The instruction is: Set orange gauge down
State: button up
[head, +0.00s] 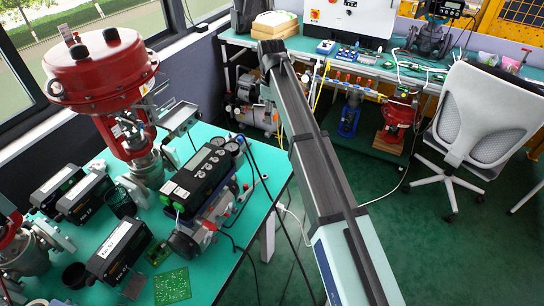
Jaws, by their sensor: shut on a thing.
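I cannot make out an orange gauge in the head view. My gripper is not in view either, so what it holds is hidden. A black positioner (200,172) with a display lies on the teal table (258,205), with several small round dials (230,146) at its far right end. A large red valve actuator (101,68) stands upright on a metal valve body behind it, at the left. A small pale and red piece (67,34) shows by the actuator's upper left; I cannot tell what it is.
Black boxes (117,250) and green circuit boards (172,286) crowd the table's left and front. Cables hang over its right edge. My long grey arm or rail part crosses the middle. A grey chair (487,118) and a cluttered workbench (400,66) stand beyond green floor.

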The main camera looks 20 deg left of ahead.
aim_at(272, 159)
notch_tip(272, 159, down, 19)
jog(key=p, duration=0.4)
jog(key=shift+f, duration=0.15)
jog(key=o, duration=1.2)
notch_tip(272, 159, up, 12)
jog(key=b, duration=0.3)
jog(key=shift+r, duration=0.2)
